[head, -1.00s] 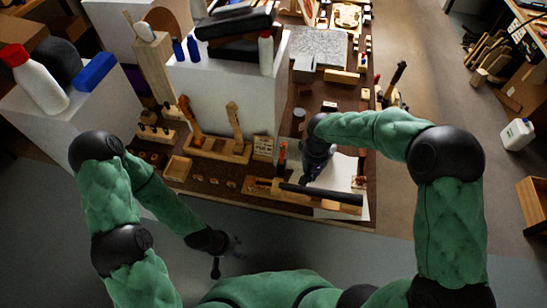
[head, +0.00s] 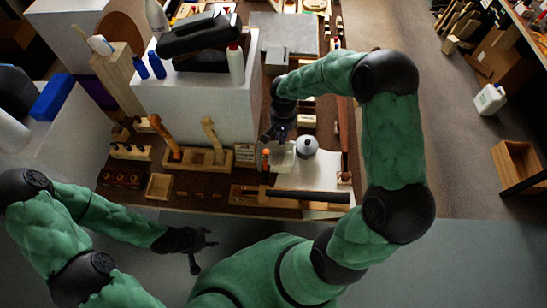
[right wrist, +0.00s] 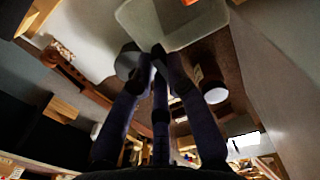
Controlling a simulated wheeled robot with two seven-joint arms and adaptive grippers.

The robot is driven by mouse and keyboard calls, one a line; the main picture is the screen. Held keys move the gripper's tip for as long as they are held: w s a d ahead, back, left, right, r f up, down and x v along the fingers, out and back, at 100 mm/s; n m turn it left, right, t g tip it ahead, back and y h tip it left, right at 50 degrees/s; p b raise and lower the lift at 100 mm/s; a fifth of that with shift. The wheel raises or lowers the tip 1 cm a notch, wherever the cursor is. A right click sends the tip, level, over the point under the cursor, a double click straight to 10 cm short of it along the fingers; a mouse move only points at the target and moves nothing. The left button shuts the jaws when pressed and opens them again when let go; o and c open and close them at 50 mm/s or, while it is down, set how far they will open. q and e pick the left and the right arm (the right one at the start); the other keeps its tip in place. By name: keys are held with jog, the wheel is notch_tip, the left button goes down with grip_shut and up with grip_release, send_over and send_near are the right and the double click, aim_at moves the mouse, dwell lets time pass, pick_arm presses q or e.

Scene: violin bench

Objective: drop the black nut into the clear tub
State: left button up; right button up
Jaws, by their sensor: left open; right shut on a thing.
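The clear tub (head: 282,158) stands on the bench near its front, by the white sheet. It also fills the top of the right wrist view (right wrist: 180,22), open and pale. My right gripper (head: 274,134) is just behind the tub in the head view. Its dark fingers (right wrist: 158,52) close together at the tub's near edge in the right wrist view. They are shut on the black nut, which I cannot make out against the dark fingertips. My left gripper (head: 200,246) is open and empty, in front of the bench over the floor.
A grey round-topped jar (head: 307,146) stands right beside the tub. A black-handled tool (head: 306,196) lies along the front on a wooden rack. An orange-topped tool (head: 265,160) stands left of the tub. A white block (head: 195,103) rises at the left behind.

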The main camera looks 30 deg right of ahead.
jog(key=shift+w+f+b, duration=0.15)
jog(key=shift+f+b, duration=1.05)
jog(key=shift+f, duration=1.05)
jog(key=o, duration=0.8)
jog(key=shift+r, duration=0.1)
notch_tip(320, 180, up, 12)
jog(key=shift+f, duration=0.1)
